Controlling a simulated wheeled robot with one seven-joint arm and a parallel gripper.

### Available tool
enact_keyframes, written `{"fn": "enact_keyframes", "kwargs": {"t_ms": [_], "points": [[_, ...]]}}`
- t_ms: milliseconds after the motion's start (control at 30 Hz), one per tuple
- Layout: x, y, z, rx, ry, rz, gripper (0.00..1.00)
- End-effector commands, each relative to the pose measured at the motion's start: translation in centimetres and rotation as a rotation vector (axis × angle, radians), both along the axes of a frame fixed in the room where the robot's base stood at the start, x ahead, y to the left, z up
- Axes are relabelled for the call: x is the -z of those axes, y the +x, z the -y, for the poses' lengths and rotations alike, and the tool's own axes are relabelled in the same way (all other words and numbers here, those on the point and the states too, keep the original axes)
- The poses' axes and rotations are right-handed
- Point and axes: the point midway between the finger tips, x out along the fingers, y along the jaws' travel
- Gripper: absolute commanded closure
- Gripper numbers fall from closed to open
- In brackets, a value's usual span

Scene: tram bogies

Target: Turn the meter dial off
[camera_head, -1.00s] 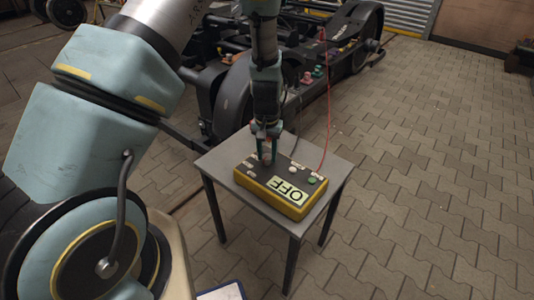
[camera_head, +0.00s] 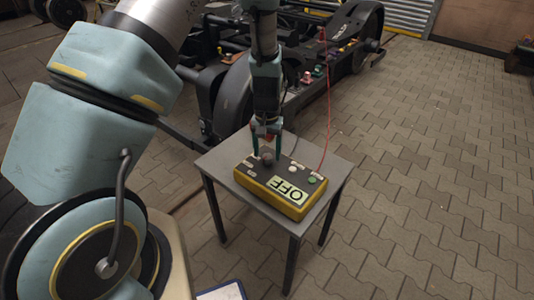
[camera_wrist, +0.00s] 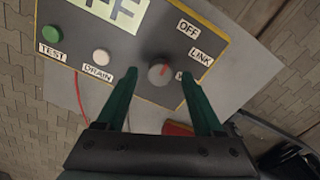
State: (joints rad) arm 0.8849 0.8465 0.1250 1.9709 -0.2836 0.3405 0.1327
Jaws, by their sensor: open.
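The meter (camera_head: 275,189) is a yellow box with a dark top on a small grey table. Its display (camera_head: 288,191) reads OFF; part of the display also shows in the wrist view (camera_wrist: 108,10). The round grey dial (camera_head: 267,157) sits near the meter's far left part.
A green TEST button (camera_wrist: 53,33) and a white DRAIN button (camera_wrist: 101,56) are on the meter's top. A red cable (camera_head: 329,100) runs up toward the dark bogie (camera_head: 335,50) behind. The table (camera_head: 225,165) has bare margins. Paved floor lies clear at right.

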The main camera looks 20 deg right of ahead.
Motion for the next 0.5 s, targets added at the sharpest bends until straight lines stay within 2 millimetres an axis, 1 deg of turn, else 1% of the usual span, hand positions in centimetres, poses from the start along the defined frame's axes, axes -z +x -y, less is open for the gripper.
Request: {"fn": "enact_keyframes", "kwargs": {"t_ms": [300,400,500], "points": [[-6.1,0.0,0.1,0.001,-0.003,0.003,0.31],[-7.7,0.0,0.1,0.000,-0.003,0.002,0.31],[-8.8,0.0,0.0,0.000,-0.001,0.002,0.31]]}}
